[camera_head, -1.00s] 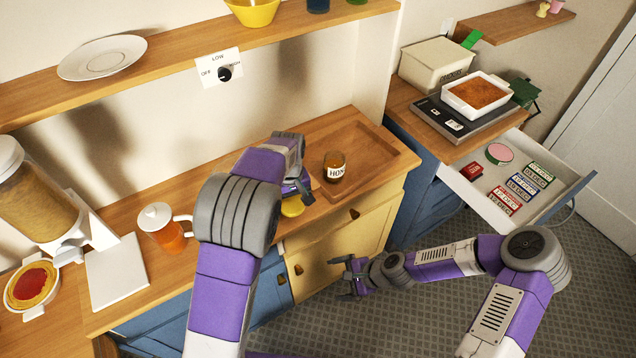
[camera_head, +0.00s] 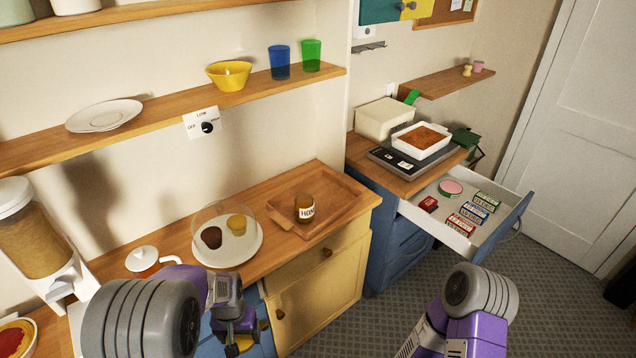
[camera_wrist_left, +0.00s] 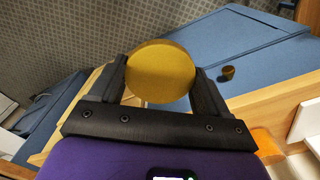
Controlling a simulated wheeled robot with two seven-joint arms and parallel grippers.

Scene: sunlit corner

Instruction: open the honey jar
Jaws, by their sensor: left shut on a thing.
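The honey jar (camera_head: 305,210) stands upright on the wooden tray on the counter, its white label facing me. No lid shows on its top. My left gripper (camera_head: 236,340) is low in front of the counter, apart from the jar. It is shut on a round yellow lid (camera_head: 243,343). In the left wrist view the lid (camera_wrist_left: 160,72) sits between the two dark fingers of the gripper (camera_wrist_left: 162,84). In the head view the arm hides part of the gripper. My right arm shows at the lower right, but its gripper is out of view.
A plate with two muffins under a clear dome (camera_head: 228,255) stands left of the wooden tray (camera_head: 345,190). A teapot (camera_head: 142,259) is further left. An open drawer (camera_head: 412,211) with several small boxes juts out at the right. A shelf (camera_head: 170,112) runs above.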

